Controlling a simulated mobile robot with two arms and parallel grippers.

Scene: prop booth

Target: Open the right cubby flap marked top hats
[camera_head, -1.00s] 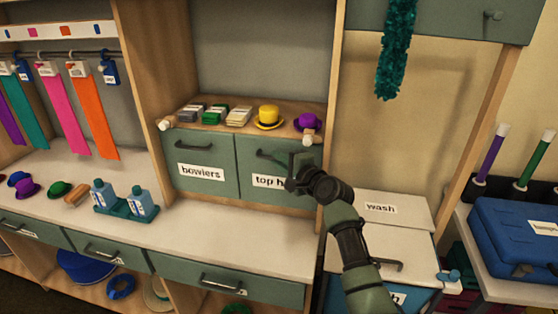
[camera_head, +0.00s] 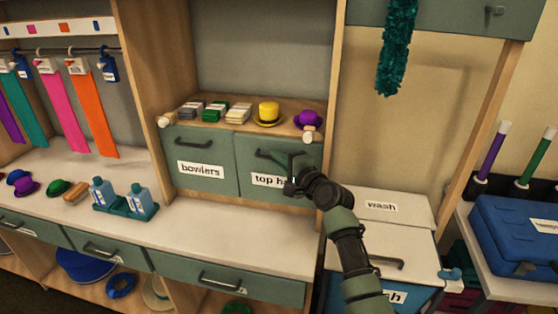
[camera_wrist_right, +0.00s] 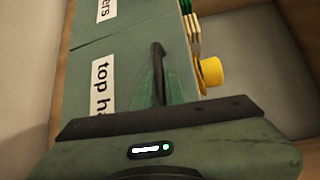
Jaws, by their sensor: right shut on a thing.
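The right cubby flap (camera_head: 250,184) is grey-green, with a white label whose visible part reads "top h" and a dark bar handle (camera_head: 265,155) near its top edge. My right gripper (camera_head: 291,160) reaches in from the lower right and is shut on this handle; its arm covers the flap's lower right part. The right wrist view shows the flap (camera_wrist_right: 128,65), the handle (camera_wrist_right: 157,70) and green fingers (camera_wrist_right: 149,95) at it. The flap looks closed or nearly so; a small gap cannot be told. My left gripper is not in view.
The bowlers flap (camera_head: 186,150) is closed on the left. Above stand a yellow hat (camera_head: 268,112), a purple hat (camera_head: 308,118) and stacked cards (camera_head: 215,112). The white counter (camera_head: 230,232) is clear below. A wash bin (camera_head: 385,208) stands to the right.

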